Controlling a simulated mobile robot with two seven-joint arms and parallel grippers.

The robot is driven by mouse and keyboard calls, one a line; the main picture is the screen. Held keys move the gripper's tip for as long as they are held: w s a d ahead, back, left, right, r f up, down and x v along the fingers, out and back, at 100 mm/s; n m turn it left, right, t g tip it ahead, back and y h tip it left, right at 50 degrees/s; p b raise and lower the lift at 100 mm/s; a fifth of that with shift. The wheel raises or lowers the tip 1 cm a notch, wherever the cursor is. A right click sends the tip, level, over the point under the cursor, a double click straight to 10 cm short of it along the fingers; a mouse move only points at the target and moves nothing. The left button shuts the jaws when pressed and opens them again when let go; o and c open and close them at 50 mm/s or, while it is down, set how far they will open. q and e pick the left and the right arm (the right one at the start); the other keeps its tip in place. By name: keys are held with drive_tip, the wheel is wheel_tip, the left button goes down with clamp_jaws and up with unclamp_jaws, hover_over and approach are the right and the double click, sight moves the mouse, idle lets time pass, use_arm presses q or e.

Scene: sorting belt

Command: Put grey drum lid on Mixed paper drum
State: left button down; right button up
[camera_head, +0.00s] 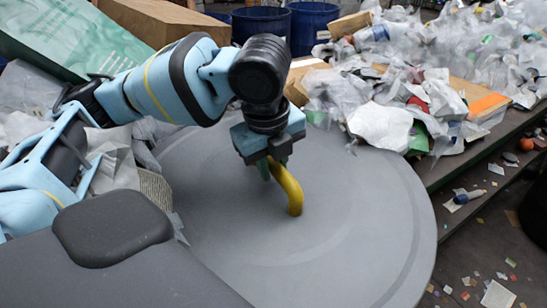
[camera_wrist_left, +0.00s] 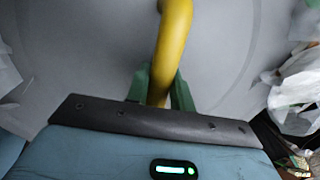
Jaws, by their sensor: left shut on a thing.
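The grey drum lid (camera_head: 340,250) is a large round disc that fills the middle of the head view. A yellow curved handle (camera_head: 291,190) stands up from its centre. My left gripper (camera_head: 270,168) is shut on this handle from above. In the left wrist view the handle (camera_wrist_left: 171,45) runs between the green fingers of my left gripper (camera_wrist_left: 160,88), with the lid's grey surface (camera_wrist_left: 110,50) behind it. Whether the lid rests on something or hangs free cannot be told. No drum labelled Mixed paper can be made out. My right gripper is not in view.
Heaped plastic and paper waste (camera_head: 400,80) lies behind and right of the lid. Dark blue drums (camera_head: 310,28) stand at the back. The floor at right (camera_head: 480,260) has scattered scraps.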

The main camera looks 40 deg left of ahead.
sight(273, 184)
use_arm(q)
wheel_tip(273, 184, down, 3)
drive_tip(key=shift+r, duration=0.15)
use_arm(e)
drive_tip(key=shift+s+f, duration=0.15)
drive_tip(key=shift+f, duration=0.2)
use_arm(q)
drive_tip(key=c, duration=1.2)
unclamp_jaws()
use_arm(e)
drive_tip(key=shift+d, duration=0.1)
use_arm(q)
wheel_tip(273, 184, up, 11)
drive_tip(key=s+p, duration=0.1)
drive_tip(key=s, duration=0.1)
drive_tip(key=shift+d+r+p, duration=0.15)
drive_tip(key=shift+d+p, duration=0.05)
drive_tip(key=shift+p, duration=0.2)
drive_tip(key=shift+o, duration=0.4)
drive_tip(key=shift+r, duration=0.2)
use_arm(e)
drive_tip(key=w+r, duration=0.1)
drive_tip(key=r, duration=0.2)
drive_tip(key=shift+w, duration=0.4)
